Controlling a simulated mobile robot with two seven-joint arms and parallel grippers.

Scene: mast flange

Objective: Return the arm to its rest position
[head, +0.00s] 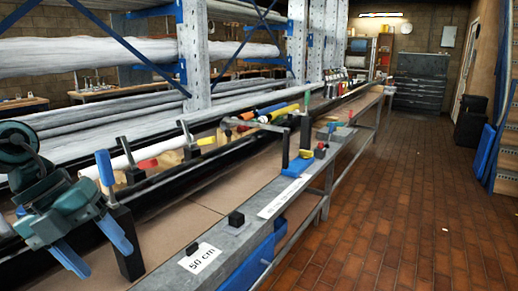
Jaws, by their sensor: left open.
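My left arm comes in at the left edge, with a teal, folded-looking wrist. My left gripper (102,259) has two blue fingers pointing down and to the right. The fingers are spread apart with nothing between them. The gripper hangs in front of the near left end of the bench, beside a black clamp post with a blue handle (104,167). I cannot tell whether it touches the post. My right gripper is not in view.
A long bench (230,232) runs away to the right, bearing a white tube (128,158), a "50 cm" label (200,257), clamps and coloured tools. Racks with wrapped rolls (90,57) stand behind. A grey cabinet (419,82) stands far back.

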